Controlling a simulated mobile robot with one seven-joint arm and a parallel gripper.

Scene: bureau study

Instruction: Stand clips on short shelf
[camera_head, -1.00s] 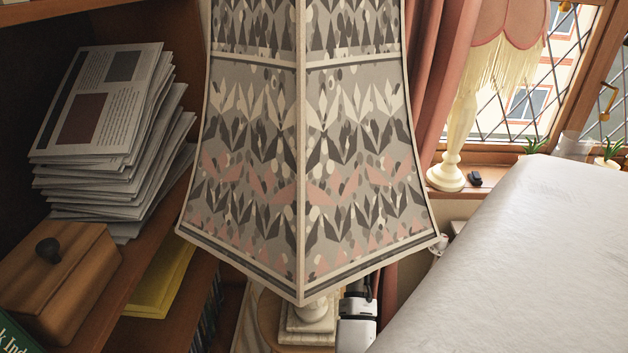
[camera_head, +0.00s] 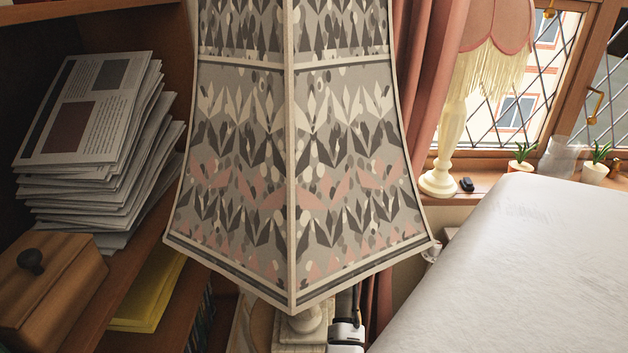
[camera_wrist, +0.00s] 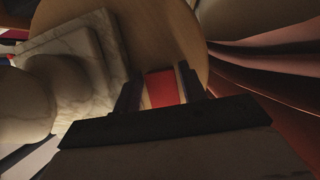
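In the wrist view, a small red thing with pale edges (camera_wrist: 165,87) shows over the round wooden tabletop (camera_wrist: 165,30). It may be the clips, but I cannot make out its form. My gripper (camera_wrist: 163,88) has its two dark fingers on either side of it. I cannot tell whether they touch it. In the head view the patterned lampshade (camera_head: 300,160) hides the fingers and most of the round table. The shelf unit (camera_head: 150,240) stands at the left. I cannot tell which shelf is the short one.
The lamp's marble base (camera_wrist: 85,60) stands close beside my gripper. The shelf bears a paper stack (camera_head: 85,140), a wooden box (camera_head: 50,285) and a yellow item (camera_head: 150,290). A large pale surface (camera_head: 520,270) fills the right. Curtains (camera_head: 425,90) hang behind.

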